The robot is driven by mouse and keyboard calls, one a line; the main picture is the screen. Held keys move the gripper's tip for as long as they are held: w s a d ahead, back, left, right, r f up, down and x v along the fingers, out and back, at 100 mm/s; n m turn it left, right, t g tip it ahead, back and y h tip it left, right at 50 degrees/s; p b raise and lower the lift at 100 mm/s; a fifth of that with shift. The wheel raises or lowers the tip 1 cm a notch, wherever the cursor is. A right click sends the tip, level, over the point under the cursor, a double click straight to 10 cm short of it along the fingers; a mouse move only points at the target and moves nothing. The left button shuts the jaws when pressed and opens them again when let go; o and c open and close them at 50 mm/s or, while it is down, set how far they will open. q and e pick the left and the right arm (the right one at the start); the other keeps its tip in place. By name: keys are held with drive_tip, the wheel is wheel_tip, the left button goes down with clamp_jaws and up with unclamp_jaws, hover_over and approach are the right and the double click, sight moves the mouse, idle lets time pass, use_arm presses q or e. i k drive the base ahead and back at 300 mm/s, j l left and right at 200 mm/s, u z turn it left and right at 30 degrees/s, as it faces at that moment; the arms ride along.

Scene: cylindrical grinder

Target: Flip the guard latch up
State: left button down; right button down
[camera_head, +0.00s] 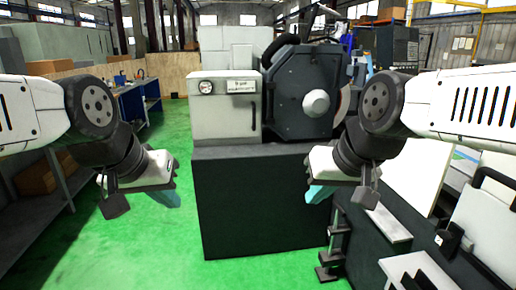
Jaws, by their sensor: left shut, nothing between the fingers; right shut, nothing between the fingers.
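The cylindrical grinder stands ahead of me, with a grey cabinet (222,125) at its left and a dark guard housing (290,90) at its right. A round pale hub (316,102) sticks out of the guard's front. I cannot make out the guard latch clearly at this size. My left gripper (168,198) is shut and empty, in front of and left of the grinder's base. My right gripper (317,194) is shut and empty, in front of the right part of the base, below the guard. Neither gripper touches the guard.
The grinder sits on a dark block base (260,215). A stand with pale plates (388,222) is at the right, close to my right arm. A grey shelf (40,212) with boxes runs along the left. The green floor (130,245) is clear at front left.

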sight(314, 61)
drive_tip(key=i+l, duration=0.15)
drive_tip(key=i, duration=0.3)
drive_tip(key=i+l+u, duration=0.1)
drive_tip(key=i, duration=0.4)
drive_tip(key=i+l, duration=0.2)
drive_tip(key=i, duration=0.25)
drive_tip(key=i+l, duration=0.2)
drive_tip(key=i, duration=0.25)
drive_tip(key=i+l+u, duration=0.1)
drive_tip(key=i+l, duration=0.15)
drive_tip(key=l, duration=0.15)
drive_tip(key=i+l+u, duration=0.1)
drive_tip(key=i+l, duration=0.2)
drive_tip(key=l, duration=0.15)
